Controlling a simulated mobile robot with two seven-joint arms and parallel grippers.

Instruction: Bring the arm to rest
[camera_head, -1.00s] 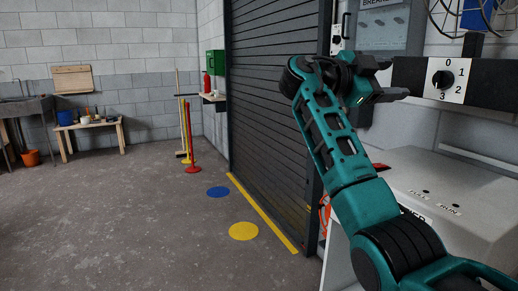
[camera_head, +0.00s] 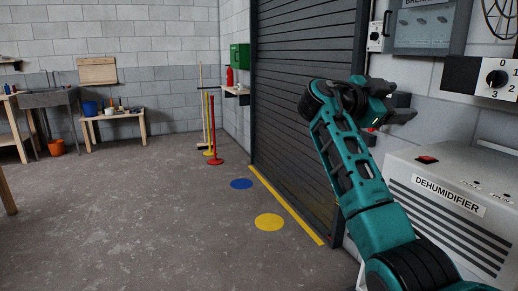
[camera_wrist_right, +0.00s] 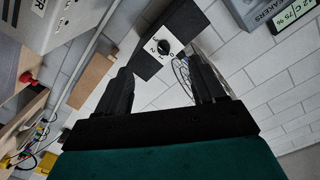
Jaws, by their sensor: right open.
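My right arm (camera_head: 359,176), teal and black, reaches up from the lower right of the head view. Its gripper (camera_head: 400,103) is open with nothing between the fingers, in front of the wall beside the roller shutter. In the right wrist view the two dark fingers (camera_wrist_right: 163,82) stand apart. A black box with a rotary dial (camera_head: 496,79) numbered 0 to 3 is right of the gripper, apart from it in the head view. The dial also shows beyond the fingertips in the wrist view (camera_wrist_right: 163,46). My left gripper is not in view.
A white dehumidifier (camera_head: 451,205) with a red switch stands below and right of the gripper. A grey breaker panel (camera_head: 428,28) hangs above. The dark roller shutter (camera_head: 305,90) is at left. Red and yellow posts (camera_head: 214,130) stand farther back. Open concrete floor lies left.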

